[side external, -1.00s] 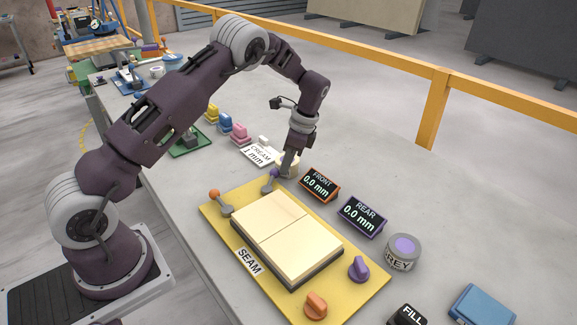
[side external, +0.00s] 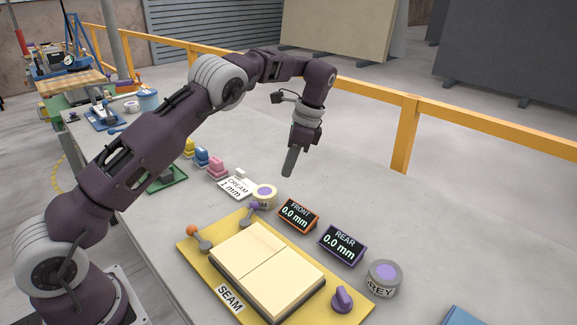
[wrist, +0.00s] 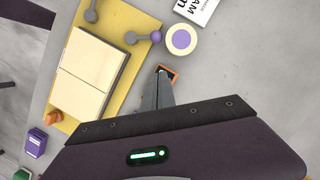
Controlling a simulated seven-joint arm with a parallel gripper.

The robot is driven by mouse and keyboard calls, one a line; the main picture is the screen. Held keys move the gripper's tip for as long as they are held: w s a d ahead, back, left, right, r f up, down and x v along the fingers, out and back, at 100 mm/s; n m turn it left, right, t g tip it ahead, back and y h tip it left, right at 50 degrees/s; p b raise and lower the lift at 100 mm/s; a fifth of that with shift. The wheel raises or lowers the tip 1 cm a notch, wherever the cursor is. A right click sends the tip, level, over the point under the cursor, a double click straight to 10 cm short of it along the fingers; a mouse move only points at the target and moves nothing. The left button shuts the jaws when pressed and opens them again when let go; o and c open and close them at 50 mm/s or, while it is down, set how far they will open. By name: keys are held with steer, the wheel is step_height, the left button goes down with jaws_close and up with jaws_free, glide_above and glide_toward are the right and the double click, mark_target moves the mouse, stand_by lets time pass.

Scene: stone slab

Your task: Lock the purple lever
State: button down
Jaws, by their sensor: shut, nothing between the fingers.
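The purple lever has a grey arm with a purple ball end (side external: 254,206) and sits at the back corner of the yellow board (side external: 190,256). In the wrist view its ball (wrist: 156,37) points away from the pale slab pair, close beside a round tin; I cannot tell whether they touch. My gripper (side external: 288,174) is shut and empty, raised above the table behind the board, apart from the lever. In the wrist view its fingertips (wrist: 161,71) overlap the front display. An orange-ball lever (side external: 192,230) stands at the board's left corner. Two pale slabs (side external: 268,262) lie on the board.
The cream tin (side external: 265,196) stands right behind the purple lever. The front display (side external: 298,215), rear display (side external: 342,245) and grey tin (side external: 384,278) line the board's far side. A purple knob (side external: 342,298) sits on the board. The table behind the displays is clear.

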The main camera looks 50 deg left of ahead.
mark_target(250, 214)
steer(key=shift+s+d+m, duration=0.2)
steer(key=shift+d+m, duration=0.5)
steer(key=shift+m, duration=0.1)
steer(key=shift+f, duration=0.1)
steer(key=x, duration=0.9)
steer(key=shift+a+f, duration=0.2)
steer(key=shift+f, duration=0.05)
steer(key=s+a, duration=0.1)
steer(key=a+f, duration=0.1)
steer(key=shift+s+a, duration=0.6)
steer(key=shift+a, duration=0.1)
